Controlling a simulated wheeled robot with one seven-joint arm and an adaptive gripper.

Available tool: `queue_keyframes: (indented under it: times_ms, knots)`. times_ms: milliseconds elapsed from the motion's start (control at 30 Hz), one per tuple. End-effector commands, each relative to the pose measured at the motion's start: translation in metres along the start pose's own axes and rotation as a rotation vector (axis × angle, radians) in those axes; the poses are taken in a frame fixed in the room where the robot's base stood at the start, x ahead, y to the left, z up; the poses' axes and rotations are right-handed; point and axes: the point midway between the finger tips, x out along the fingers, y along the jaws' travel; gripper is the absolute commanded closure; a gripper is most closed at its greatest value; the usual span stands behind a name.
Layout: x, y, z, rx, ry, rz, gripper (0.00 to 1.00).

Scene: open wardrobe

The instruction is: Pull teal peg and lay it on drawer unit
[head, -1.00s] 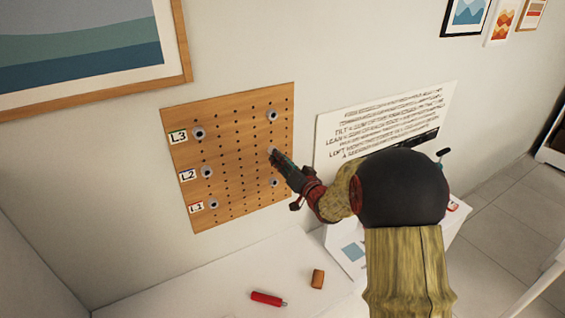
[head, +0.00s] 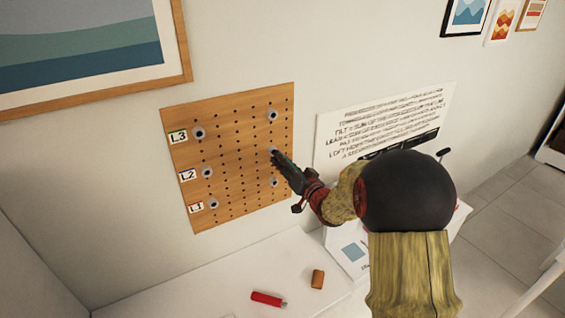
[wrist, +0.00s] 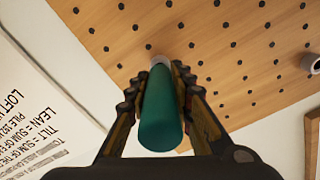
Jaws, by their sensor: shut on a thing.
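A wooden pegboard (head: 235,165) hangs on the wall, with grey sockets and labels L1, L2 and L3 on its left side. The teal peg (wrist: 162,115) sits between the two fingers of my gripper (wrist: 163,85) in the wrist view. My gripper is shut on it, and the peg's far end meets a grey socket on the board. In the head view my gripper (head: 283,163) is at the board's right side, at the middle socket, and hides most of the peg. The white surface (head: 190,290) below the board may be the drawer unit's top; I cannot tell.
A red cylinder (head: 268,299) and a small brown block (head: 318,279) lie on the white surface. A white text sign (head: 345,125) is on the wall right of the board. A white box (head: 347,250) stands below the arm. The white surface's left part is clear.

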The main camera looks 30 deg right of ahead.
Motion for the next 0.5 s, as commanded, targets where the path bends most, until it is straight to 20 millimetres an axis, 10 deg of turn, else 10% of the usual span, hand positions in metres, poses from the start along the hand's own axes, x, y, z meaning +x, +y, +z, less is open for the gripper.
queue_keyframes:
  times_ms: [500]
  knots:
    - [-0.01, 0.0, -0.001, 0.0, 0.001, 0.0, 1.0]
